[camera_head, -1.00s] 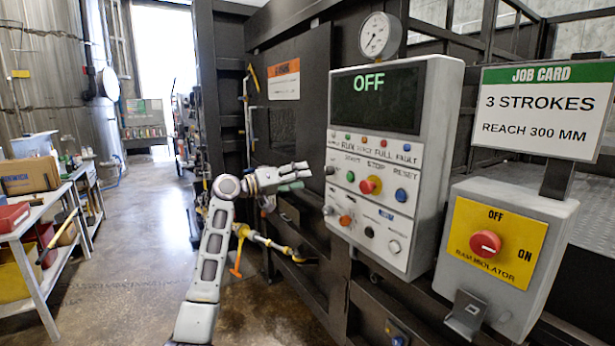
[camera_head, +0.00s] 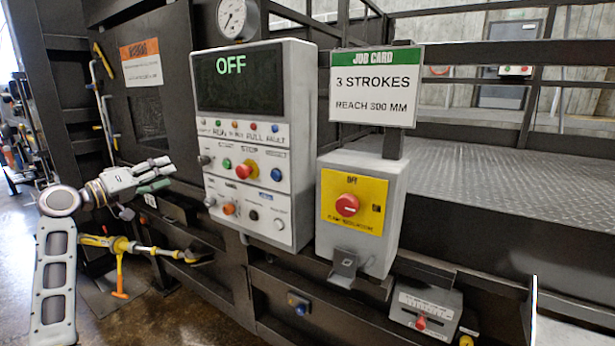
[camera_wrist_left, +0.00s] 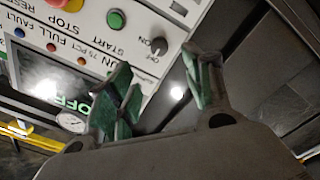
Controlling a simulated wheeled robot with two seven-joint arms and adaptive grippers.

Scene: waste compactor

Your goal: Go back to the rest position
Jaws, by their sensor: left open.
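My left gripper (camera_head: 158,176) is raised in front of the dark compactor body, just left of the control panel (camera_head: 300,120). It is open and empty, and its green-padded fingers (camera_wrist_left: 160,90) show apart in the left wrist view. The panel's display (camera_head: 240,90) reads OFF. In the left wrist view the panel appears upside down beyond the fingers, with the green start button (camera_wrist_left: 116,19) and a dark knob (camera_wrist_left: 158,46) near them. I cannot tell whether the fingers touch the panel. My right gripper is not in view.
A ram isolator box with a red knob (camera_head: 347,205) stands right of the panel, under a job card (camera_head: 374,90). A yellow-handled tool (camera_head: 120,246) hangs below my left gripper. Open floor (camera_head: 20,260) shows at far left.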

